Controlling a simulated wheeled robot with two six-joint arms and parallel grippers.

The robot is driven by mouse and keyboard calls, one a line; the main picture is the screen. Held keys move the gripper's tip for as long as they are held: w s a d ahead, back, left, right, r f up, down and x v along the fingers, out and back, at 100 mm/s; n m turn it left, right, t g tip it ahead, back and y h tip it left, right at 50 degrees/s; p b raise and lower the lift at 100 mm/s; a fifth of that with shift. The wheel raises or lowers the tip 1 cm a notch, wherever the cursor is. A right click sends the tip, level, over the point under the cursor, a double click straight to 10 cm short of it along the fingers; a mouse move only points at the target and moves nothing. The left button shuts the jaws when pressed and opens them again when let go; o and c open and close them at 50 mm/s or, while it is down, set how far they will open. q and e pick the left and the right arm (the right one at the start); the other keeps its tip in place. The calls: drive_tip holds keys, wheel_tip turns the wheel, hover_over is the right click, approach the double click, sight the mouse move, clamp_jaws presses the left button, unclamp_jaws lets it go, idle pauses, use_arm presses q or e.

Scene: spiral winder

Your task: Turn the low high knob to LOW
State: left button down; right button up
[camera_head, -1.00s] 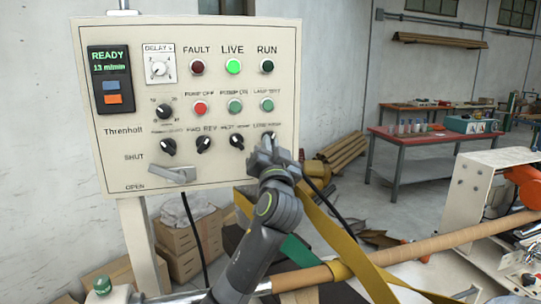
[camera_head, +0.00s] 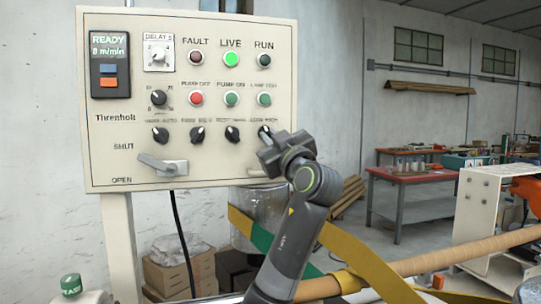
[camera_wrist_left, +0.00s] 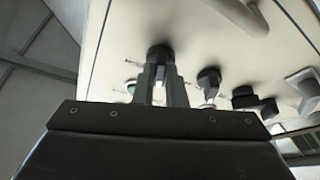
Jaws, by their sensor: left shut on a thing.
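The knob at the right end of the lower knob row, under a small label too blurred to read surely, is black and round (camera_head: 265,131). My left gripper (camera_head: 268,141) reaches it from below right and hides part of it. In the left wrist view, the gripper's two fingers (camera_wrist_left: 162,88) are closed around the front of the black knob (camera_wrist_left: 160,54). The fingers hide much of the pointer, so its exact direction cannot be told. My right gripper is not in view.
The cream control panel (camera_head: 225,165) carries neighbouring black knobs (camera_head: 232,133), a grey SHUT/OPEN lever (camera_head: 160,165) and a display (camera_head: 110,45) reading READY, 8 m/min. A yellow strap (camera_head: 355,257) and a brown tube (camera_head: 430,260) lie below right of the panel.

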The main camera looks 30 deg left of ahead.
use_arm(q)
drive_tip(key=shift+w+n+g+b, duration=0.1)
drive_tip(key=shift+n+g+b, duration=0.7)
drive_tip(key=shift+n, duration=0.6)
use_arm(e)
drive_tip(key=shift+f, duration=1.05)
use_arm(q)
drive_tip(key=c, duration=1.5)
unclamp_jaws()
drive_tip(key=shift+d, duration=0.1)
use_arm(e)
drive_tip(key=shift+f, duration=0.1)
